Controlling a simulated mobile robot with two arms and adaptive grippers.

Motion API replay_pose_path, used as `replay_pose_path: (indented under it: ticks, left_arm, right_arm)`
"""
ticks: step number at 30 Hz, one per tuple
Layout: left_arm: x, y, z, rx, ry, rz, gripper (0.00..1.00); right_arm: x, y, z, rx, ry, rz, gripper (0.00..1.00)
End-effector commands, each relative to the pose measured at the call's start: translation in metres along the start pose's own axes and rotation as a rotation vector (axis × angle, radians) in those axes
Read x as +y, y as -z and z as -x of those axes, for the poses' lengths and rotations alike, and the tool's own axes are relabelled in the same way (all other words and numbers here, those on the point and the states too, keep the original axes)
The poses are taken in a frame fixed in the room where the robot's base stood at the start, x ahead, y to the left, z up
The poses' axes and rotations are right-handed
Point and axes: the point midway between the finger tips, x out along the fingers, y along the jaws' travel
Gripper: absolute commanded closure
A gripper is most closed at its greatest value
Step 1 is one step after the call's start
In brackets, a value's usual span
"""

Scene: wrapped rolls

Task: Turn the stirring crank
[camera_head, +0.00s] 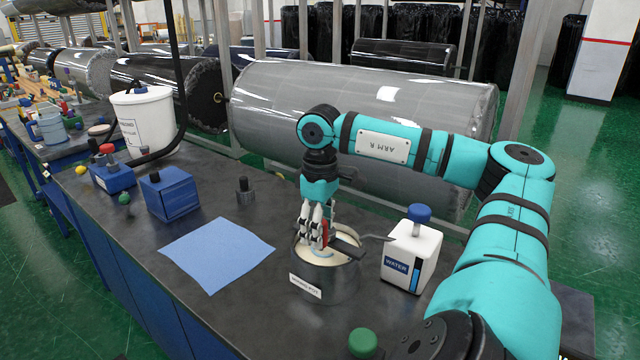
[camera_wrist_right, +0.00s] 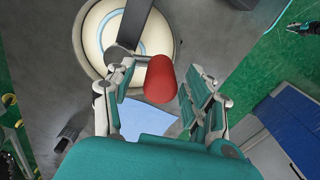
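A grey mixing pot (camera_head: 340,287) with a cream top stands on the dark bench, and its top also shows in the right wrist view (camera_wrist_right: 95,42). A dark crank arm (camera_wrist_right: 134,24) lies across the pot's top. Its red handle (camera_wrist_right: 160,80) stands out toward the wrist camera. My right gripper (camera_head: 318,240) is over the pot, with its fingers on either side of the red handle.
A white water jug (camera_head: 411,255) with a blue cap stands close right of the pot. A blue cloth (camera_head: 217,253) lies to the left, with a blue box (camera_head: 170,195) and a small dark knobbed piece (camera_head: 245,191) behind. Large wrapped rolls (camera_head: 350,110) lie beyond the bench.

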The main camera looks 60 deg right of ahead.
Motion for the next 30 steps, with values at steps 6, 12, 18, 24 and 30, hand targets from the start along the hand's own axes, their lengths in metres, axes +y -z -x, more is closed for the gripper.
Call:
replay_pose_path:
  ticks: [6, 12, 18, 24, 30]
  left_arm:
    - [-0.004, -0.001, 0.0, -0.001, 0.004, -0.001, 1.0]
    - [-0.002, -0.001, 0.0, 0.0, 0.003, -0.001, 1.0]
    - [-0.001, 0.0, 0.0, 0.0, 0.001, 0.0, 1.0]
    - [-0.001, 0.001, 0.0, 0.001, 0.001, 0.0, 1.0]
    - [0.0, 0.001, 0.0, 0.001, 0.0, 0.0, 1.0]
  right_arm:
    - [0.0, 0.0, 0.0, -0.002, 0.001, 0.0, 0.47]
    - [-0.001, 0.001, 0.015, 0.002, 0.002, 0.001, 0.47]
    - [-0.001, 0.002, 0.048, 0.005, 0.005, 0.003, 0.47]
    - [0.0, 0.0, 0.058, 0.004, 0.004, -0.002, 0.47]
    - [0.0, 0.0, 0.067, 0.004, 0.003, -0.002, 0.47]
